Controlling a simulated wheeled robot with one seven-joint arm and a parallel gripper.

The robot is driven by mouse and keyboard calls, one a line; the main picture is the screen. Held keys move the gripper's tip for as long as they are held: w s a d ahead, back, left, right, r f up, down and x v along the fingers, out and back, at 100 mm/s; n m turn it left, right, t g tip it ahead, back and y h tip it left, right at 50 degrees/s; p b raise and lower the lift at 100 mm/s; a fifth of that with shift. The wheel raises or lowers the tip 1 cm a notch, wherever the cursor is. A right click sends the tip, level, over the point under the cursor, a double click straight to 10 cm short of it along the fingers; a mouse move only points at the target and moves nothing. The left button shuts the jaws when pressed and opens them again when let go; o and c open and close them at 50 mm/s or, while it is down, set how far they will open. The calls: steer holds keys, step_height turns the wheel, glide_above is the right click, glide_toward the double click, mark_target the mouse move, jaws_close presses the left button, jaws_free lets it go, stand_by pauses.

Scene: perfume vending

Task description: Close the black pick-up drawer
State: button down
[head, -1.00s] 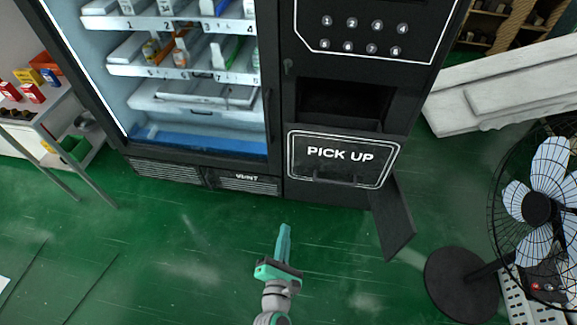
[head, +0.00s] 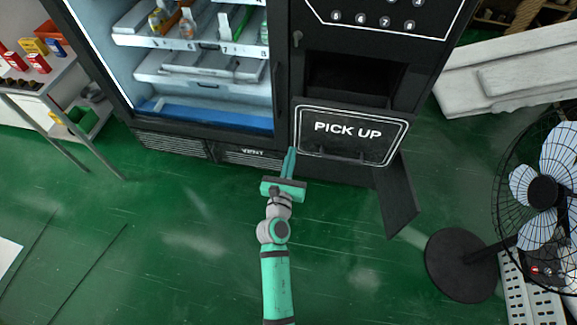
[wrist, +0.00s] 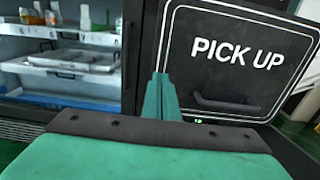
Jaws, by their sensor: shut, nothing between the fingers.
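The black pick-up drawer (head: 349,134) is the panel with white "PICK UP" lettering at the lower right of the vending machine. It stands out from the machine, with a dark opening (head: 350,80) above it. In the wrist view its front (wrist: 236,62) fills the right side, with a dark handle (wrist: 228,105) below the lettering. My gripper (head: 290,150) is shut and empty, in front of the drawer's left edge. In the wrist view its teal fingers (wrist: 160,82) overlap the panel's lower left edge. I cannot tell whether they touch it.
The vending machine's lit glass compartment (head: 200,75) is left of the drawer. A dark flap (head: 397,195) juts out at the drawer's lower right. A fan (head: 543,190) stands at the right, a small shelf (head: 75,95) at the left. The green floor in front is clear.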

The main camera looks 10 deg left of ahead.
mark_target(297, 133)
steer(key=shift+w, duration=3.1)
